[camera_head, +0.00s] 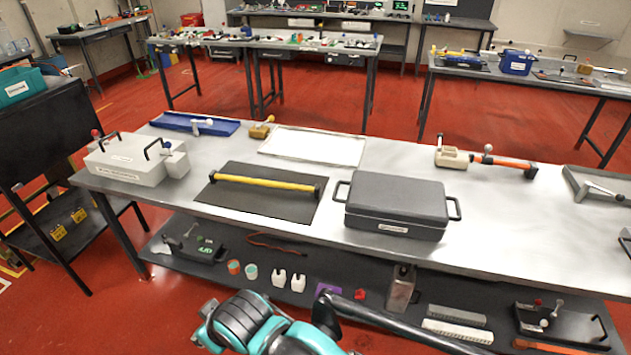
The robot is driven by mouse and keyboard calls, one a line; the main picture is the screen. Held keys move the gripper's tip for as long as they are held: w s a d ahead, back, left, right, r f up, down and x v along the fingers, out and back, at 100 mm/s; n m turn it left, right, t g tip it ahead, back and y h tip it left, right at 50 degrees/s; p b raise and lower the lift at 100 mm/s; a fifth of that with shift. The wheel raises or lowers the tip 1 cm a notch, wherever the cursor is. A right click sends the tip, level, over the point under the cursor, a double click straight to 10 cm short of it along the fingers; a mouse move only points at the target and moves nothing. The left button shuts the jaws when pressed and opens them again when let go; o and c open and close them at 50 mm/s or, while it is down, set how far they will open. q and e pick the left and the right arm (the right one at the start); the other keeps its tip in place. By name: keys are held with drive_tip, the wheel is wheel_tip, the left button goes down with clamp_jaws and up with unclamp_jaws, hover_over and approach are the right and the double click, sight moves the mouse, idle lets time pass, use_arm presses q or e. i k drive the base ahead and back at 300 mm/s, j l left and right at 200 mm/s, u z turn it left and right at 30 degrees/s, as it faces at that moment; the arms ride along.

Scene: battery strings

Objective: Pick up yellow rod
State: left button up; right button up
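The yellow rod (265,183) lies roughly level across the black mat (240,205) on the near metal table. Its two ends sit in small black end pieces, and its full length shows. Teal and black links of my own arm fill the bottom middle of the head view, below and in front of the table edge. I cannot make out fingertips of either gripper. Nothing of mine touches the rod.
A dark grey case (396,205) stands right of the mat, and a light grey box (135,162) left of it. A white tray (313,146) and a blue tray (190,122) lie behind. A shelf (270,250) with several small items runs under the table (500,225).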

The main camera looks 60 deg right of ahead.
sight(214, 176)
drive_tip(key=z, duration=2)
drive_tip(key=i+j+z, duration=0.85)
drive_tip(key=j, duration=0.25)
drive_tip(key=i+j, duration=0.25)
drive_tip(key=j, duration=0.1)
